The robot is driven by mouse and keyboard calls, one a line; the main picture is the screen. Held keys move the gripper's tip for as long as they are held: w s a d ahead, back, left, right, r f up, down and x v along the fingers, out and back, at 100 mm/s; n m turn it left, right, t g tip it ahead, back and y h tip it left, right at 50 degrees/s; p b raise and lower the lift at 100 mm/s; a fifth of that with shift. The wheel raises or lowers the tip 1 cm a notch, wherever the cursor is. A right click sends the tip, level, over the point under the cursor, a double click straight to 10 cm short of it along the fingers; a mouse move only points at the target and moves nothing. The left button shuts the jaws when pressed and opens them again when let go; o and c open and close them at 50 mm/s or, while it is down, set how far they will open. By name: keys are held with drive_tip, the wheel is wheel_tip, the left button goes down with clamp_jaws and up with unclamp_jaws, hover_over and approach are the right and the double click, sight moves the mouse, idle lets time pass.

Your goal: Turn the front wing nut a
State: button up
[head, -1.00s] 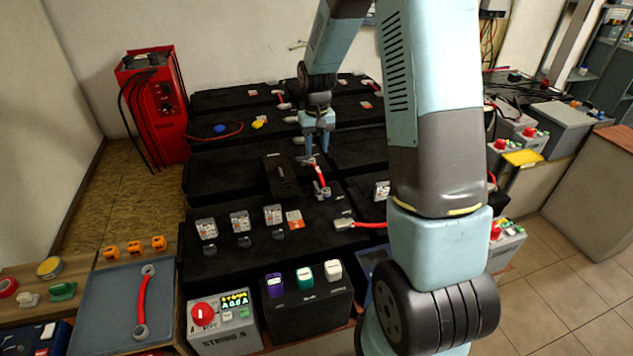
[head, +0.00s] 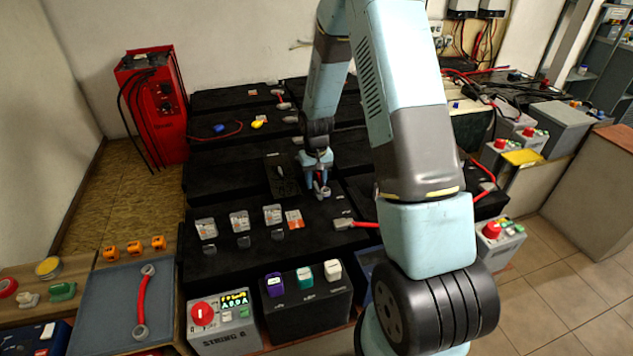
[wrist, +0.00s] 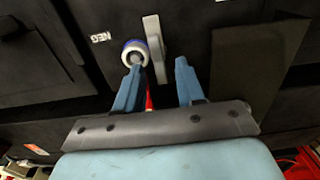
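My gripper (head: 317,186) is low over the front row of black batteries in the head view. In the wrist view its two blue fingers (wrist: 158,66) are apart, with nothing held between them. A grey upright bar (wrist: 153,36), which looks like a wing of the wing nut, stands just beyond the gap between the fingertips. A round grey post with a blue and white ring (wrist: 135,50) is at the left fingertip; I cannot tell whether they touch. In the head view a grey metal fitting (head: 324,191) shows by the fingertips. A bit of red cable shows between the fingers.
A red cable with a lug (head: 345,224) lies to the right. A blue tray (head: 105,310) holds a red link. A grey box with a red knob (head: 203,314) stands in front.

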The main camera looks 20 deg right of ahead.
drive_tip(key=shift+f, duration=0.4)
clamp_jaws()
